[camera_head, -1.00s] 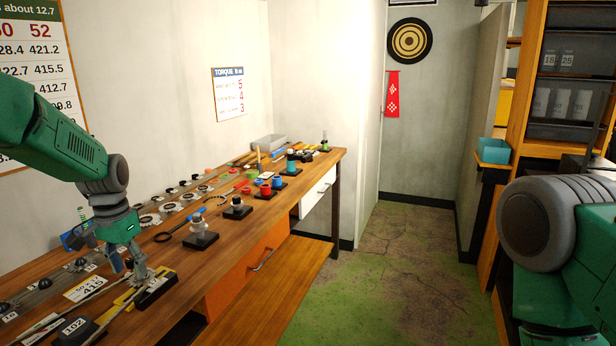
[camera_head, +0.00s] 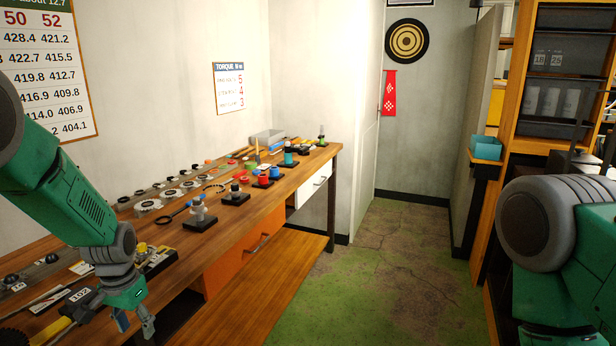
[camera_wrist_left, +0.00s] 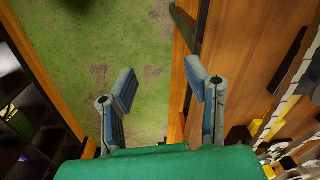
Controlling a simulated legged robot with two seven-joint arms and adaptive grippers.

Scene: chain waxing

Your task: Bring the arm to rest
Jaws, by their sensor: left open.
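My left arm is green with grey joints and comes in from the left in the head view. My left gripper (camera_head: 135,324) hangs in front of the workbench's near edge. In the left wrist view its two fingers (camera_wrist_left: 158,88) are spread apart with nothing between them, over the green floor and beside the bench edge. My right arm shows at the lower right of the head view, but its gripper is out of the picture.
The wooden workbench (camera_head: 262,208) runs along the left wall, with several small parts and tools on top. An orange drawer (camera_head: 232,262) is under it. A shelf unit (camera_head: 508,130) stands at the right. The green floor (camera_head: 385,270) between is clear.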

